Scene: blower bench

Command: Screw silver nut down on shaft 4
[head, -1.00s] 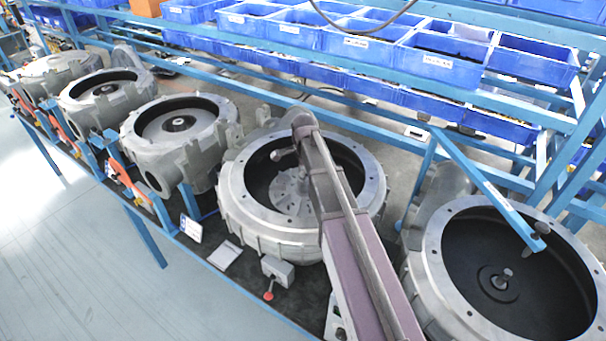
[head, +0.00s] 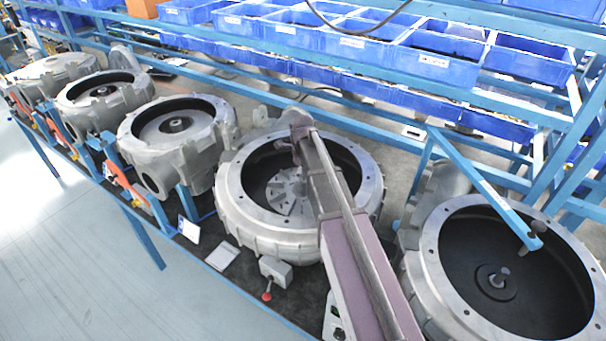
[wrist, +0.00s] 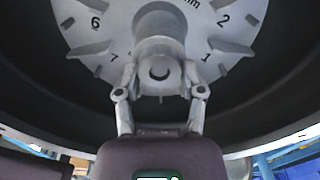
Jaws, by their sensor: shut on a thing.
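The round grey blower housing (head: 230,190) in the middle of the head view has a silver bladed wheel (head: 285,192) inside. In the wrist view this wheel (wrist: 85,22) carries printed numbers. A silver shaft end or nut (wrist: 159,68) with a dark round centre stands at the wheel's middle; I cannot tell where nut and shaft part. My gripper (wrist: 160,84) has its two fingers shut on this silver piece, one on each side. In the head view my arm reaches over the housing's rim and hides part of its opening; the fingers cannot be made out there.
Another open housing (head: 430,250) stands at the right, with a blue slanted bar (head: 490,190) above it. More housings, such as the one at left (head: 150,135), line the bench. Blue bins (head: 435,66) stand behind. A small grey switch box (head: 276,270) sits at the bench's front edge.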

